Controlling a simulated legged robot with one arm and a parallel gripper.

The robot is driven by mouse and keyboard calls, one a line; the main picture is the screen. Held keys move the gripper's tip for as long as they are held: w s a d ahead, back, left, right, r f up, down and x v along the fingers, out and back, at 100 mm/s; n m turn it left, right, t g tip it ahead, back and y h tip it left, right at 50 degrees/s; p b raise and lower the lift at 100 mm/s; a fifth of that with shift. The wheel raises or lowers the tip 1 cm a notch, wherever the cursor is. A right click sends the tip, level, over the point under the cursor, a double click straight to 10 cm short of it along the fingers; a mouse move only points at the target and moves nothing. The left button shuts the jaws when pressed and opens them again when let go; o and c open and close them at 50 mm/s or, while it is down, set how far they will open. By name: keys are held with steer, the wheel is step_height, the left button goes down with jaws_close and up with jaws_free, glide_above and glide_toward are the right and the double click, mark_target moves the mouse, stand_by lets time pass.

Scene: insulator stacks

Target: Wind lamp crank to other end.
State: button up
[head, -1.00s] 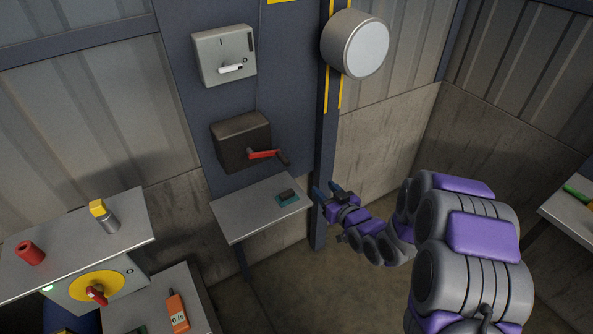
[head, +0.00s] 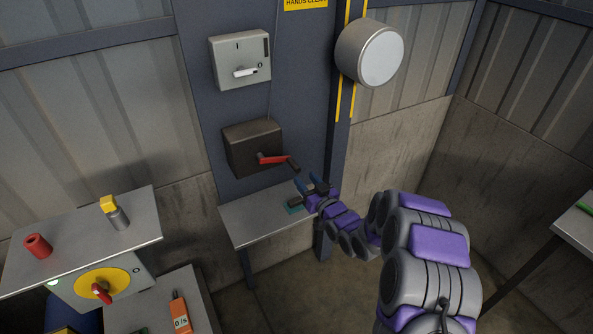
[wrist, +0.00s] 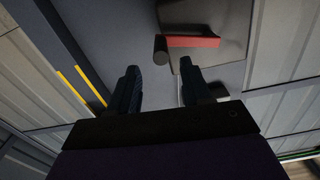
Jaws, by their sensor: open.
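The crank is a red arm (head: 272,160) with a dark handle (head: 292,165) at its right end, on the front of a dark brown box (head: 250,146) fixed to the blue-grey panel. The red arm points right and slightly down. In the wrist view the red arm (wrist: 192,42) and dark handle (wrist: 161,50) show ahead of my fingers. My gripper (head: 311,183) is open and empty, just below and right of the handle, apart from it. It also shows in the wrist view (wrist: 162,88). The round lamp (head: 380,54) is on the post at upper right.
A grey switch box (head: 240,60) with a white lever is above the crank box. A small shelf (head: 250,220) lies below, with a dark teal item (head: 293,207) partly behind my gripper. A bench (head: 75,255) stands at lower left.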

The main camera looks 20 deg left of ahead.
mark_target(299, 173)
steer(key=x, duration=0.5)
steer(key=shift+a+b, duration=0.15)
steer(key=shift+b, duration=0.2)
steer(key=shift+x, duration=0.8)
steer(key=shift+w+a, duration=0.15)
steer(key=shift+a, duration=0.05)
steer(key=shift+c, duration=0.4)
jaws_close()
steer(key=shift+d, duration=0.1)
